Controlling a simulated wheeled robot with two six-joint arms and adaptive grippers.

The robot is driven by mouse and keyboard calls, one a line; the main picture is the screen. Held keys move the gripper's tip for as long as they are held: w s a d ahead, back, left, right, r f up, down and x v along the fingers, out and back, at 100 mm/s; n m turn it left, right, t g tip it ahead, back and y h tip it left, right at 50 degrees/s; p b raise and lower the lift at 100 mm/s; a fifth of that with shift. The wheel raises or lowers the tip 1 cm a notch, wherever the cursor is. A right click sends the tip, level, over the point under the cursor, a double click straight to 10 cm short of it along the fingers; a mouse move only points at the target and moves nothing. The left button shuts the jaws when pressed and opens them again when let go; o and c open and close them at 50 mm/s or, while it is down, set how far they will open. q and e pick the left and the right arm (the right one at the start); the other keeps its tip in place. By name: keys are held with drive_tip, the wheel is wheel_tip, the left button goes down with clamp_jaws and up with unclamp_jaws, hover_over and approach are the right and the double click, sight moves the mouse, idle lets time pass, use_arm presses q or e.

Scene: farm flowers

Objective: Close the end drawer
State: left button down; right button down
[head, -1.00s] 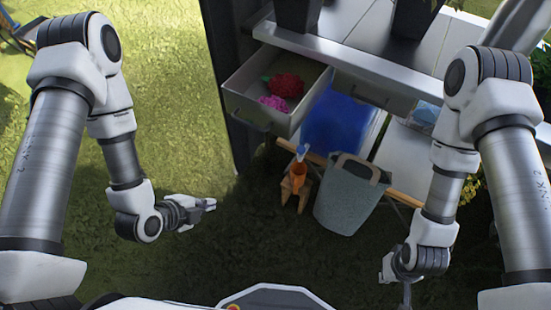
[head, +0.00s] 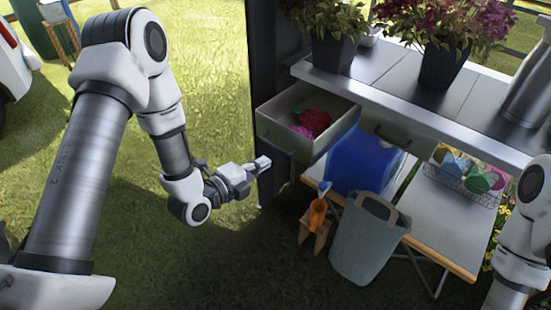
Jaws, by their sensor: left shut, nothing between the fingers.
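The end drawer (head: 277,131) is pulled out from the left end of the potting bench in the head view. It holds a red flower (head: 315,121) and a pink flower (head: 300,131). A second drawer (head: 386,132) to its right appears shut. My left gripper (head: 264,162) is shut and empty, its fingertips in the picture just below and left of the drawer front. I cannot tell whether they touch anything. My right arm shows at the right edge, but its gripper is out of view.
A dark post (head: 274,80) stands left of the bench. Below are a blue container (head: 362,163), a grey-green bag (head: 368,240), and an orange watering can (head: 318,214) on a small stool (head: 317,239). Potted flowers (head: 440,66) stand on top. Grass at left is open.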

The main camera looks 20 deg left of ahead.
sight(282, 152)
use_arm(q)
drive_tip(key=x, duration=0.5)
drive_tip(key=shift+w, duration=0.2)
use_arm(e)
drive_tip(key=shift+f, duration=0.1)
